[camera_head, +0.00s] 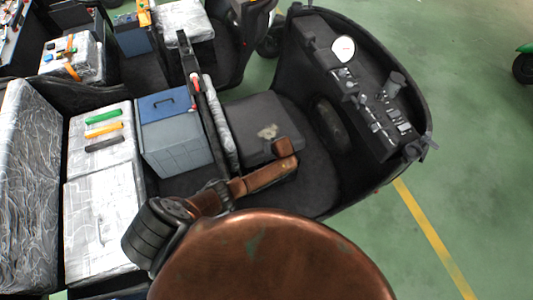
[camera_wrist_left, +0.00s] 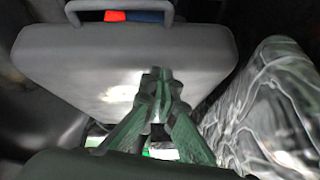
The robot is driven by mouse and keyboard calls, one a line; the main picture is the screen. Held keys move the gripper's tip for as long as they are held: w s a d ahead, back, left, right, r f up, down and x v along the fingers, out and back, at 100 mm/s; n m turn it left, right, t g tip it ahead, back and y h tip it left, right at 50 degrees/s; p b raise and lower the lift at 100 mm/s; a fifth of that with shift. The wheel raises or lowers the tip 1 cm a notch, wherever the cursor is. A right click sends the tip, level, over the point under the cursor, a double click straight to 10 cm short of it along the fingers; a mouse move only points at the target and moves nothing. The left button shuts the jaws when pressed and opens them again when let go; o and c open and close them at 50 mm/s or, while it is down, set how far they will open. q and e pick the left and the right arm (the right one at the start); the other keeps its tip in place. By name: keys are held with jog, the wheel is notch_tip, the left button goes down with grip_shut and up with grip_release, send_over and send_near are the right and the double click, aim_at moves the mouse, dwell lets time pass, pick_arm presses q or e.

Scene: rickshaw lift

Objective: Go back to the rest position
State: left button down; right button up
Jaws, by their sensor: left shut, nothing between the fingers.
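My left gripper (camera_wrist_left: 158,85) shows in the left wrist view. Its greenish fingers are together at the tips with nothing between them. They are in front of a grey panel (camera_wrist_left: 90,62) with a handle along its top edge; whether they touch it I cannot tell. In the head view, a copper and black arm of mine (camera_head: 265,178) reaches over the rickshaw (camera_head: 425,100) beside its seat (camera_head: 255,115). I cannot make out its gripper there. My right gripper is not seen in either view.
The cargo bed holds a blue-lidded grey box (camera_head: 178,145), plastic-wrapped packages (camera_head: 100,225) and a tall wrapped package (camera_head: 30,190). Another loaded vehicle (camera_head: 235,50) stands behind. Wrapped plastic (camera_wrist_left: 270,105) is close to the right in the wrist view. Green floor (camera_head: 465,150) is open at right.

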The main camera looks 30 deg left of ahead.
pick_arm(q)
jog(key=s+d+r+b, duration=0.1)
jog(key=s+d+r, duration=0.2)
jog(key=s+d, duration=0.2)
jog(key=shift+s+d+r, duration=0.35)
jog(key=shift+d+r, duration=0.05)
jog(key=shift+d, duration=0.95)
